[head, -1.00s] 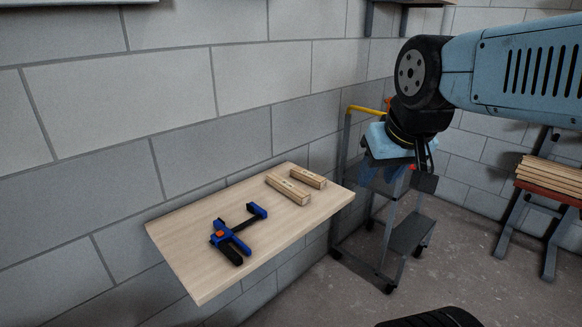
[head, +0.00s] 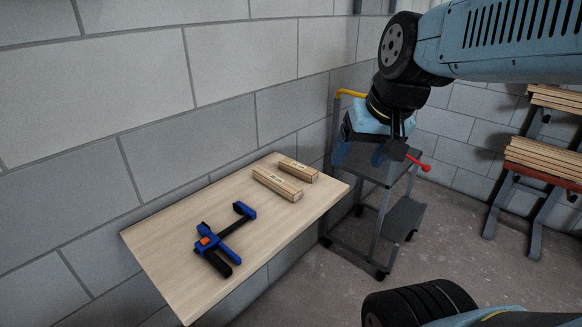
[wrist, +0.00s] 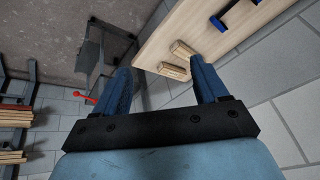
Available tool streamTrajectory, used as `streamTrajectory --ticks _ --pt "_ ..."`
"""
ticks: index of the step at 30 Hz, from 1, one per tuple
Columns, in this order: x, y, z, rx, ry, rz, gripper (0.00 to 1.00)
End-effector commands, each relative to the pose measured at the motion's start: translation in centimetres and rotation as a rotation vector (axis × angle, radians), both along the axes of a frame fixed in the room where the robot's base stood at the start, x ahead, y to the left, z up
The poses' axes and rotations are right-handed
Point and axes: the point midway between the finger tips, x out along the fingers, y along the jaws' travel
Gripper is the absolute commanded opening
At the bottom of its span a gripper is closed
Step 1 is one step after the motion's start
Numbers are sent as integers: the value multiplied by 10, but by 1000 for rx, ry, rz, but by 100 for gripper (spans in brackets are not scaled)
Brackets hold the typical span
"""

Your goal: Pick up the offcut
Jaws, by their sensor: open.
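Two short pale wooden blocks with printed marks lie side by side on a wooden wall shelf (head: 180,235). The nearer, longer block (head: 277,184) and the farther, shorter block (head: 299,170) are apart; I cannot tell which is the offcut. In the wrist view one block (wrist: 184,48) and the other block (wrist: 172,71) appear beyond and between the fingers. My gripper (head: 360,154) is open and empty, to the right of the shelf and in front of a trolley. Its blue fingers show spread in the wrist view (wrist: 160,72).
A blue and black clamp (head: 222,238) lies on the shelf's near left part. A grey step trolley (head: 402,217) with a yellow handle stands right of the shelf. Racks with stacked battens (head: 545,160) stand at the far right. A block wall is behind the shelf.

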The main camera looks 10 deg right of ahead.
Motion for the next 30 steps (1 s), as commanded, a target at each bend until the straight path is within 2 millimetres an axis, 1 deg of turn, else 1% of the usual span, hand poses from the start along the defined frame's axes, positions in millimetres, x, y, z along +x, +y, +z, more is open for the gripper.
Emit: streamTrajectory --ticks 1,3,9,12,16,19,23,26,30 --pt "8 5 -8 56 43 -38 77" --pt "18 13 -18 146 98 -99 77" --pt "53 33 -43 410 246 -296 77" --pt "72 40 -55 540 316 -404 77" --pt "100 44 -69 710 398 -553 77" --pt "123 43 -80 839 455 -674 77" --pt "153 36 -96 1008 523 -840 77" --pt "177 27 -110 1136 567 -974 77" --pt "210 6 -133 1316 616 -1168 77"
